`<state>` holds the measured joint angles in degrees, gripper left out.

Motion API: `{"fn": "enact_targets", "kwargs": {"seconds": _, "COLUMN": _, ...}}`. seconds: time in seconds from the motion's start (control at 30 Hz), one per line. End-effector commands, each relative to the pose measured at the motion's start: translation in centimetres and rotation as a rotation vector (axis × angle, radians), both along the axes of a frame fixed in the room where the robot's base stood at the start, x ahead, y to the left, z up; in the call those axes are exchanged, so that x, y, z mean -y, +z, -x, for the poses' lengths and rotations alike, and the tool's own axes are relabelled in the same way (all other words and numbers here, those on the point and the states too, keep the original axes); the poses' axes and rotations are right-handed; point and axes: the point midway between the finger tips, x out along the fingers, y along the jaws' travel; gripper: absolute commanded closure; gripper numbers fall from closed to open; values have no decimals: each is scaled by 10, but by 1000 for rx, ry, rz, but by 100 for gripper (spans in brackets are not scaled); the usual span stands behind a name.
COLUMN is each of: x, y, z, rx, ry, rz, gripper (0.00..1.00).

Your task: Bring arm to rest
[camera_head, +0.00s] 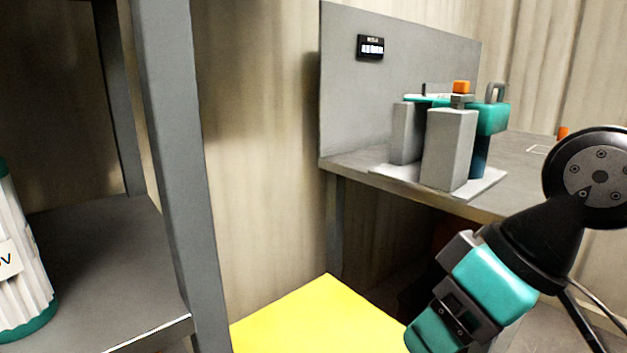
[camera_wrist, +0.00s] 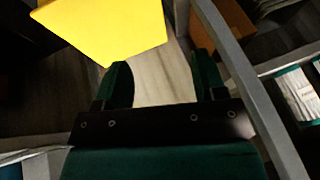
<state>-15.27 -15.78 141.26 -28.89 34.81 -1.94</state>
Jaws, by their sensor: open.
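My gripper (camera_wrist: 160,72) shows in the wrist view with its two dark green fingers spread apart. Nothing is between the fingers; grey-brown floor shows through the gap. In the head view my black and teal arm (camera_head: 492,280) is at the lower right, bent down towards the bottom edge, and the fingertips cannot be made out there. The arm appears in front of the grey bench (camera_head: 520,165).
A yellow surface (camera_head: 318,322) lies low at bottom centre; a yellow panel (camera_wrist: 105,25) shows in the wrist view. A grey shelf (camera_head: 100,270) with a white ribbed container (camera_head: 22,262) stands left. A teal and grey fixture (camera_head: 450,145) with an orange part sits on the bench.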

Motion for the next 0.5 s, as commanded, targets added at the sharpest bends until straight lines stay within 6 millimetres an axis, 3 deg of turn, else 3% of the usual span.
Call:
{"fn": "enact_targets", "kwargs": {"seconds": 0.1, "x": 23, "y": -27, "z": 43, "rx": -153, "ry": -17, "rz": 96, "gripper": 36}}
{"fn": "enact_targets", "kwargs": {"seconds": 0.13, "x": 27, "y": -26, "z": 51, "rx": -181, "ry": -20, "rz": 114, "gripper": 36}}
{"fn": "enact_targets", "kwargs": {"seconds": 0.2, "x": 25, "y": 5, "z": 46, "rx": -167, "ry": -18, "rz": 105, "gripper": 36}}
{"fn": "enact_targets", "kwargs": {"seconds": 0.37, "x": 24, "y": 45, "z": 45, "rx": -164, "ry": -17, "rz": 103, "gripper": 36}}
{"fn": "enact_targets", "kwargs": {"seconds": 0.5, "x": 24, "y": 90, "z": 44, "rx": -163, "ry": -16, "rz": 103, "gripper": 36}}
